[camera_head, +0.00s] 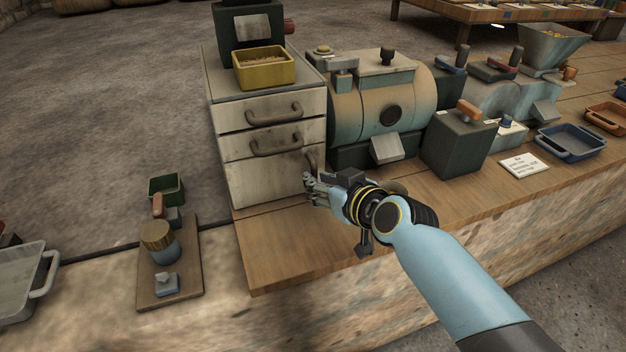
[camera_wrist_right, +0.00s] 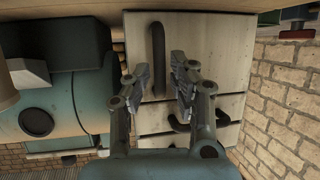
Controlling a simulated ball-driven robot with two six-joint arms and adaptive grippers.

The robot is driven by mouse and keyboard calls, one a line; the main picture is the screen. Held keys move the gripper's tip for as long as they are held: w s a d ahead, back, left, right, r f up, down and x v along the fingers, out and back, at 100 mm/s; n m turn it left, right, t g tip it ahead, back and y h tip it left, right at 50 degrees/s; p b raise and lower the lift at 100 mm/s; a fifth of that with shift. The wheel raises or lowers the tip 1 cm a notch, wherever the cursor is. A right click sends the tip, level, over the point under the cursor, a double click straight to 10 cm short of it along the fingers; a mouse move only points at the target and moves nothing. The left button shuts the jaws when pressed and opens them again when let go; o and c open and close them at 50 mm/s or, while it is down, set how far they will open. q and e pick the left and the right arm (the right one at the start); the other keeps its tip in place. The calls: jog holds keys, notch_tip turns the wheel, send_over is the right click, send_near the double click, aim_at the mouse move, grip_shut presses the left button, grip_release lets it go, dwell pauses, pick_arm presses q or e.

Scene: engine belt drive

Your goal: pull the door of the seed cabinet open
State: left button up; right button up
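The seed cabinet (camera_head: 225,95) is a pale, worn box on the wooden counter. Its door (camera_head: 262,182) is the lowest front panel, below two drawers, and looks shut. The upright dark door handle (camera_head: 311,159) is at the door's right edge; it also shows in the right wrist view (camera_wrist_right: 157,45). My right gripper (camera_head: 311,186) is in front of the door's lower right part. In the right wrist view its two fingers (camera_wrist_right: 162,72) are apart, with the handle showing between them in the picture. I cannot tell whether they touch it. My left gripper is out of view.
A yellow bin (camera_head: 264,70) stands on the cabinet. A blue-green rounded machine (camera_head: 375,105) is close on the right, with a dark box (camera_head: 460,142) beyond. A small board (camera_head: 170,285) with a brush lies at front left. The counter before the cabinet is clear.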

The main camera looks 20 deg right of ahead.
aim_at(281, 182)
jog(key=shift+x, duration=1.45)
grip_shut()
